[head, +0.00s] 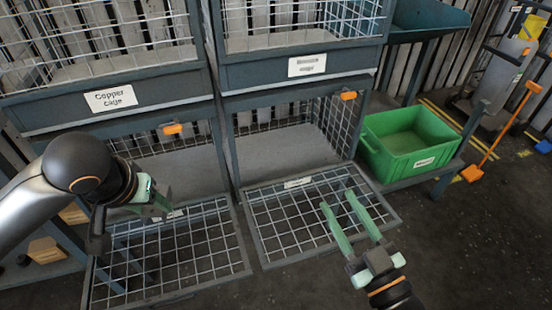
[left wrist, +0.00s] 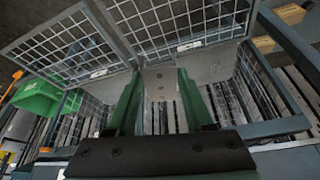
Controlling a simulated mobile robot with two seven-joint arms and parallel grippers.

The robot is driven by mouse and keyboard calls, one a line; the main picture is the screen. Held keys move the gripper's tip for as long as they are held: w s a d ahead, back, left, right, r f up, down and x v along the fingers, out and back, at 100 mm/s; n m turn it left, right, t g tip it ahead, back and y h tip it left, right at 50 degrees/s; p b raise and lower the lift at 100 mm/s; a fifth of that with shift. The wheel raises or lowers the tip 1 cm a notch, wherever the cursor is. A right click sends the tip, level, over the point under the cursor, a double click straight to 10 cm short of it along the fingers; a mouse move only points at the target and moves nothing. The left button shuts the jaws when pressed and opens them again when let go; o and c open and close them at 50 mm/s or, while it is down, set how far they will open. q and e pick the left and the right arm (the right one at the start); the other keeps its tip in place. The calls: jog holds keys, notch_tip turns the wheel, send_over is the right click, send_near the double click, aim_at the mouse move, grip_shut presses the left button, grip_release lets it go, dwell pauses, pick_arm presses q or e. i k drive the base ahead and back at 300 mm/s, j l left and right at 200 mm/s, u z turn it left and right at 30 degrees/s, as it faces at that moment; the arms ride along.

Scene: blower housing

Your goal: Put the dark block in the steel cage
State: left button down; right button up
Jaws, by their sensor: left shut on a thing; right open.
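My left gripper (head: 152,198) is shut on a small block, taken to be the dark block (left wrist: 161,84), which shows as a grey piece between the green fingers in the left wrist view. The gripper hangs over the lowered mesh door of the lower left cage (head: 182,172). The lower right cage (head: 284,148) also has its mesh door folded down. Both lower cages look empty where I can see in. Their door labels are too small to read, so I cannot tell which is the steel cage. My right gripper (head: 352,216) is open and empty over the lower right door.
Above are two shut mesh cages; the left is labelled "Copper cage" (head: 110,98), the right label (head: 307,65) is unclear. A green bin (head: 408,143) stands at the right. Cardboard-coloured boxes (head: 45,250) sit at lower left. The floor at front right is clear.

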aim_at(293, 164)
jog(key=i+l+u, duration=0.35)
jog(key=l+u, duration=0.15)
jog(key=l, duration=1.35)
jog(key=l+u, duration=0.45)
jog(key=l, duration=1.4)
